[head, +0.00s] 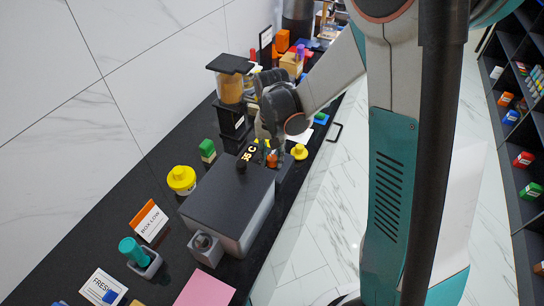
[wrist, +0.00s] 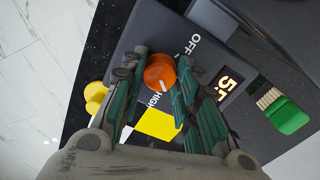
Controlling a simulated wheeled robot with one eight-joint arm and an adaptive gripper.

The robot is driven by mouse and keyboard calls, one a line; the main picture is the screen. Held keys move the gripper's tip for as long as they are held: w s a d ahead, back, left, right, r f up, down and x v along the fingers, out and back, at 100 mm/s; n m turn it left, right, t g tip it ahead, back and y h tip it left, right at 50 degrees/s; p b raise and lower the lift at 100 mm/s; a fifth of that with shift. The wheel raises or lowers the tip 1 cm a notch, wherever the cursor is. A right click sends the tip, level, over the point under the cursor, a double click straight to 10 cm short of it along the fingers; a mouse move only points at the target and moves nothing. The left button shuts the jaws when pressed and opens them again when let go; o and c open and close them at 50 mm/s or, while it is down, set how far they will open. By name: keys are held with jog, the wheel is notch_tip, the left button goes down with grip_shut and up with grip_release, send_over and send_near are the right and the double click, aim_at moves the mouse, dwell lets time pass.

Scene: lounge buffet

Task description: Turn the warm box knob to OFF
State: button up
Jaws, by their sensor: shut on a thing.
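The orange warm box knob (wrist: 160,72) sits on a dark panel, with its white pointer line on the side toward the HIGH label. The OFF label (wrist: 194,46) is above and right of the knob. My gripper (wrist: 163,76) is shut on the knob, one finger on each side of it in the wrist view. The lit display (wrist: 228,86) reads a 5 and a partly hidden figure. In the head view, my gripper (head: 270,153) reaches down to the orange knob (head: 272,160) beside the display (head: 249,152), at the far end of the dark-lidded box (head: 230,190).
A dispenser (head: 229,90) and green block (head: 207,150) are close by. The counter's front edge drops to the floor at right.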

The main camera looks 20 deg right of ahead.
jog(key=n+b, duration=0.1)
jog(key=n, duration=0.4)
jog(key=shift+n, duration=0.3)
jog(key=n, duration=0.5)
jog(key=shift+b, duration=0.3)
jog(key=n, duration=0.5)
jog(key=shift+n, duration=0.4)
jog(key=n, duration=0.5)
jog(key=shift+b, duration=0.4)
jog(key=shift+n, duration=0.3)
jog(key=o, duration=1.1)
jog(key=shift+c, duration=0.2)
